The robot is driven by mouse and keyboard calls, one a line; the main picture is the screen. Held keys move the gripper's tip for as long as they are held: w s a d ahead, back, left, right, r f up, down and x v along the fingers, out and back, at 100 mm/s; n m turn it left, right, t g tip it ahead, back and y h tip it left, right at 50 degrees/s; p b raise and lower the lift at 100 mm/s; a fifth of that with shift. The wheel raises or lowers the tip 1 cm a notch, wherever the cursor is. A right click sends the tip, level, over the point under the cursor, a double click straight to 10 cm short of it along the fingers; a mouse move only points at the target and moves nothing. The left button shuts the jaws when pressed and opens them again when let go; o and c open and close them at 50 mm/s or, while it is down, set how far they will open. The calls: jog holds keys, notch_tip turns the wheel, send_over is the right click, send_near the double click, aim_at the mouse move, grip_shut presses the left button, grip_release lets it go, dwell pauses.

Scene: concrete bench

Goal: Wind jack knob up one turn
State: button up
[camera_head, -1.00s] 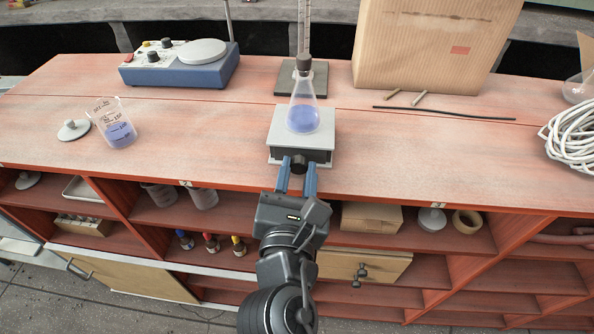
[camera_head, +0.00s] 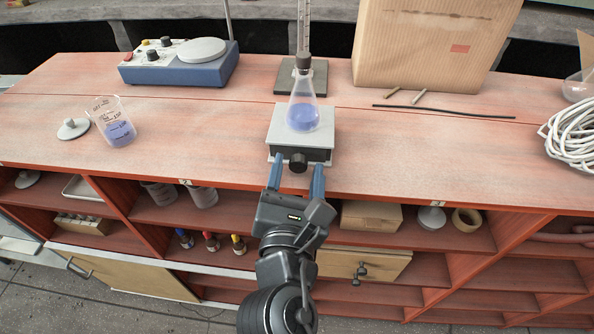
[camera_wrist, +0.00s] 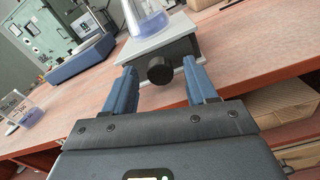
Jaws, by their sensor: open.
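The lab jack (camera_head: 322,150) stands near the bench's front edge, with a light top plate and a dark body. Its round black knob (camera_head: 298,163) faces my arm. A conical flask (camera_head: 303,108) with blue liquid stands on the jack. My gripper (camera_head: 297,172) is open, its two blue fingers apart and pointing at the jack. In the wrist view the knob (camera_wrist: 160,70) lies between and just beyond the fingertips (camera_wrist: 160,77), with gaps on both sides. Nothing is held.
A beaker of blue liquid (camera_head: 116,124) and a blue stirrer (camera_head: 181,64) are at the left. A black rod (camera_head: 445,112) and white cable (camera_head: 575,140) lie right. The bench beside the jack is clear.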

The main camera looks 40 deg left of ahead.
jog(key=v, duration=0.7)
jog(key=shift+s, duration=0.3)
jog(key=shift+d, duration=0.15)
jog(key=shift+w+a+n+p, duration=0.7)
jog(key=shift+w+n+p, duration=0.05)
jog(key=shift+w+p, duration=0.35)
jog(key=shift+w+a+n+p, duration=0.7)
jog(key=shift+w+n+p, duration=0.1)
jog(key=shift+w+p, duration=0.3)
jog(key=shift+w+a+n+p, duration=0.75)
jog(key=shift+w+p, duration=0.25)
jog(key=shift+w, duration=0.15)
jog(key=shift+c, duration=0.4)
